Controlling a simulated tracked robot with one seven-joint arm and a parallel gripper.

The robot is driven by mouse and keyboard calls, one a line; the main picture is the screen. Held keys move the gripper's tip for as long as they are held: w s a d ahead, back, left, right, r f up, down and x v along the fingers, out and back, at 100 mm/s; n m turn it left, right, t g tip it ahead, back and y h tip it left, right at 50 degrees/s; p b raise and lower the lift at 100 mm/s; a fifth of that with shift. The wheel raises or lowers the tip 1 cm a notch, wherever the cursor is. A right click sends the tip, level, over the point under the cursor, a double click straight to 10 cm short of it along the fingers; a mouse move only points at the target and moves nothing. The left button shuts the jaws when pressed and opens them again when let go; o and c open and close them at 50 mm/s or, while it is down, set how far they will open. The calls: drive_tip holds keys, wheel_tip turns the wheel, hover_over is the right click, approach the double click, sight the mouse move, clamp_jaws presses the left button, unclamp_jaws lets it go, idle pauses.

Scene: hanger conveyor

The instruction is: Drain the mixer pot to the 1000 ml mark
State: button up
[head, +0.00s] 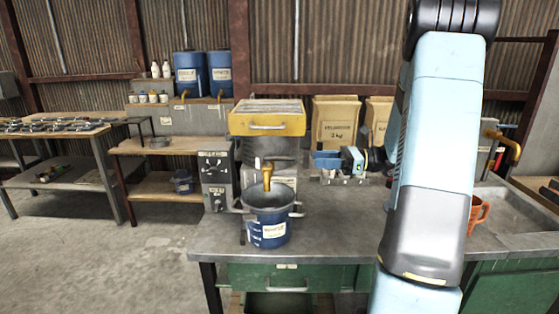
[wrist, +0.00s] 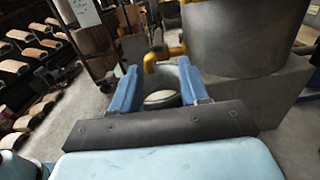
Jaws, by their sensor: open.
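The mixer has a grey metal pot (head: 270,148) under a yellow top (head: 267,118). A brass tap (head: 267,174) sticks out at its front. A blue jug-like vessel (head: 268,230) with a white label and side handles stands upright on the bench below the tap; its marks are too small to read. In the wrist view a large grey cylinder (wrist: 245,38), seemingly the mixer pot, is at upper right, with the brass tap (wrist: 160,57) beside it. My gripper (wrist: 160,82) is open, its blue fingers apart. Between them show the tap and a vessel with a pale oval inside (wrist: 162,99); contact is unclear.
A grey control box (head: 215,178) stands left of the mixer. A blue device (head: 340,160), tan bins (head: 335,122) and an orange mug (head: 478,210) are on the bench to the right. The bench front (head: 330,240) is clear. My arm covers part of the right side.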

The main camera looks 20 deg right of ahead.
sight(269, 159)
drive_tip(key=x, duration=1.2)
drive_tip(key=shift+a, duration=0.2)
clamp_jaws()
drive_tip(key=shift+d, duration=0.1)
